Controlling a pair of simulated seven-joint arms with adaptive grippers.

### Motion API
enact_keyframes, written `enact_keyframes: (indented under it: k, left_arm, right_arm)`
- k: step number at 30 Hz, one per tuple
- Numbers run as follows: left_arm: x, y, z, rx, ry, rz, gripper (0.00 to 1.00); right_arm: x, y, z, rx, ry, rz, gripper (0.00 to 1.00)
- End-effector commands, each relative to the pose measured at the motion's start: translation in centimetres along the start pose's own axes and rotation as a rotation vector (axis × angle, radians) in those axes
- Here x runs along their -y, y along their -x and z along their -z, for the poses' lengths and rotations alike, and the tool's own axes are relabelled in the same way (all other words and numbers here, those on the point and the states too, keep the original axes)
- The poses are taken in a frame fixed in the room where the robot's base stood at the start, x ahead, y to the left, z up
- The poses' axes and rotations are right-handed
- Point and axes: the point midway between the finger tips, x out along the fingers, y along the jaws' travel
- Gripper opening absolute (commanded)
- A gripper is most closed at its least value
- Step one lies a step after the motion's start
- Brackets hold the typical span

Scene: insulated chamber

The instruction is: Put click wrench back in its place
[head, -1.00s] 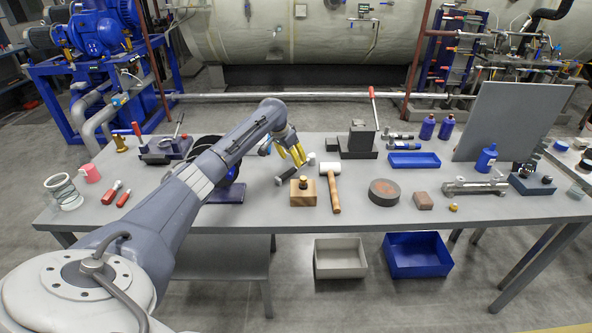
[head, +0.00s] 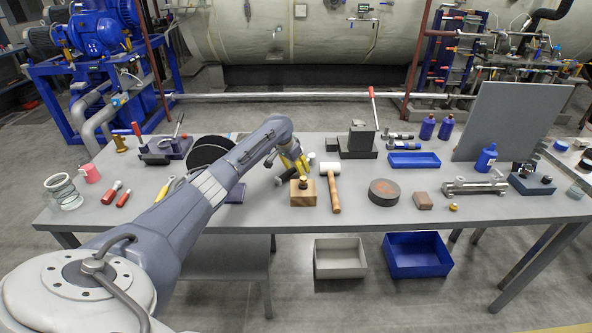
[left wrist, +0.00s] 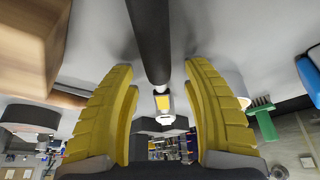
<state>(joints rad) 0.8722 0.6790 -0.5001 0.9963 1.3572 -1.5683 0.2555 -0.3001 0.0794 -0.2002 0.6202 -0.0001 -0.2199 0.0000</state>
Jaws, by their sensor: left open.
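A dark rod-like tool, which looks like the click wrench (head: 283,180), lies on the table left of a wooden block. In the left wrist view this tool (left wrist: 150,45) shows a black shaft with a yellow mark and a pale end. My left gripper (head: 298,163) is over it, with yellow fingers. In the left wrist view the open fingers (left wrist: 158,70) stand on either side of the shaft, with space between. Whether they touch it cannot be told. Much of the tool is hidden in the head view by my left arm. My right gripper is not in view.
The wooden block (head: 303,195) with a knob and a mallet (head: 333,188) stand close right of the gripper. A black press (head: 358,143) is behind. A yellow wrench-like tool (head: 163,190) and red-handled tools (head: 112,191) lie left. A blue tray (head: 414,160) is at the right.

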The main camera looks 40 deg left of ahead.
Motion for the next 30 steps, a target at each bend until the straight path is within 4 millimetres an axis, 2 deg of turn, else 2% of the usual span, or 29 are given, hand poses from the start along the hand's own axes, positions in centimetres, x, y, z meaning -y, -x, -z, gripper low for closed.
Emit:
enact_keyframes:
  k: [2,15,30]
  left_arm:
    - [0.01,0.02,0.00,0.000,0.000,0.000,0.49]
    - [0.02,0.04,0.00,0.000,0.000,0.000,0.00]
    - [0.04,0.26,0.14,-0.002,0.000,0.000,0.00]
  right_arm:
    - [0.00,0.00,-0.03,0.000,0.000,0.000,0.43]
    - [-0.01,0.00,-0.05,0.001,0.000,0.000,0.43]
    - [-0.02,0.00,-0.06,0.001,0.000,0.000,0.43]
